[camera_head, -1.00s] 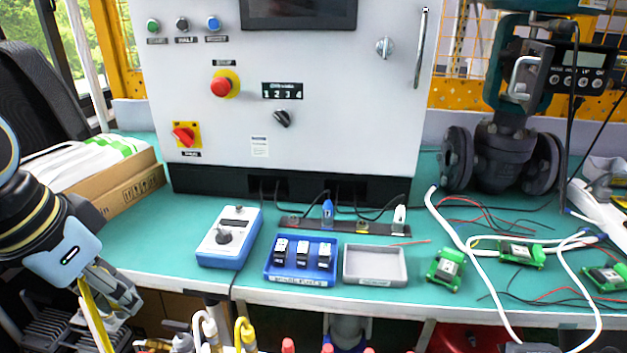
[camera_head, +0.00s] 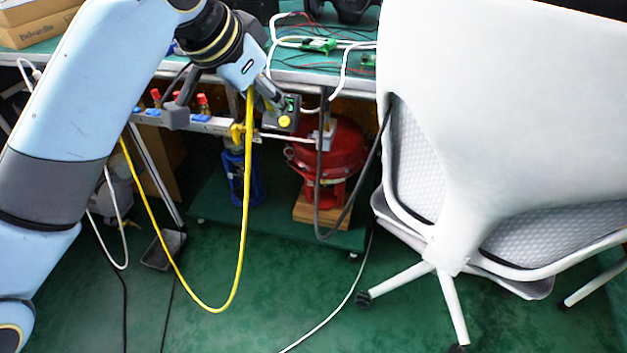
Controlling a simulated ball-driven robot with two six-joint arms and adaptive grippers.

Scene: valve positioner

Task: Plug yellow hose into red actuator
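The yellow hose (camera_head: 243,220) hangs in a long loop. One side rises to my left gripper (camera_head: 277,100), the other to the hose rail at the left. The gripper appears shut on the hose near its upper end; the hose tip is hidden by the fingers. The red actuator (camera_head: 338,148) is a round body under the bench, on a wooden block (camera_head: 318,212). My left gripper is above and left of it, beside a small dark box (camera_head: 282,118) with a yellow knob. The actuator's port cannot be made out. My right gripper is not in view.
A large white chair (camera_head: 470,130) stands close on the right of the actuator. A blue device (camera_head: 240,178) stands left of it. A rail (camera_head: 200,122) with red and yellow fittings runs under the green bench (camera_head: 312,65). A dark cable hangs before the actuator. The front floor is mostly clear.

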